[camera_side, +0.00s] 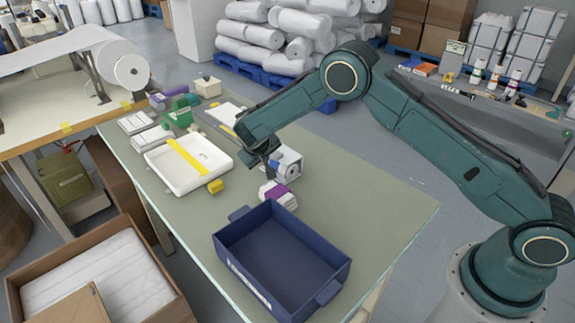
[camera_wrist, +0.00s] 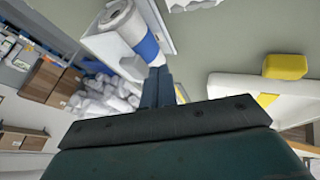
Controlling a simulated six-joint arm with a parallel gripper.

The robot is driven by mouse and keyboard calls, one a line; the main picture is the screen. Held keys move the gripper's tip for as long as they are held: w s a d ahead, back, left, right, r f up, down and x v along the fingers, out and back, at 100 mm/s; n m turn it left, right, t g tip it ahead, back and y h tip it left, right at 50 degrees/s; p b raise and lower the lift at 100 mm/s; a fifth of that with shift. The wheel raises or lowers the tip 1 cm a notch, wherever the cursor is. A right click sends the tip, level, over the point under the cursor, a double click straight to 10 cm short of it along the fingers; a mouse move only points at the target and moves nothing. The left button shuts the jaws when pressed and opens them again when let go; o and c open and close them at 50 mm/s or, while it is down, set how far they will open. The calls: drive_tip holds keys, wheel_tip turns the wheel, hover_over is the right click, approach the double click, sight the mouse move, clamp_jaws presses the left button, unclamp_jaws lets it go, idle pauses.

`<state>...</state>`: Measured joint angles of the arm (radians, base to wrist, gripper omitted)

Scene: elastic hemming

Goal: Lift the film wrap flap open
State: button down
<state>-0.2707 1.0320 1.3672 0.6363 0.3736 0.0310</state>
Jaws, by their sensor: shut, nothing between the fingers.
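I cannot make out a film wrap flap for certain in either view. The closed fingertips (camera_wrist: 157,72) show in the wrist view. There they appear close to a white cylinder with a blue band (camera_wrist: 146,48); I cannot tell whether they touch it. A white and purple item (camera_side: 278,193) lies on the table just in front of the device.
A white tray (camera_side: 160,170) with a yellow strip (camera_side: 187,157) lies left of my gripper, with a yellow block (camera_side: 216,186) near its corner. A blue open bin (camera_side: 228,243) stands at the front. The table's right part (camera_side: 385,205) is clear.

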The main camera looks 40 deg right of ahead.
drive_tip(key=shift+d, duration=0.6)
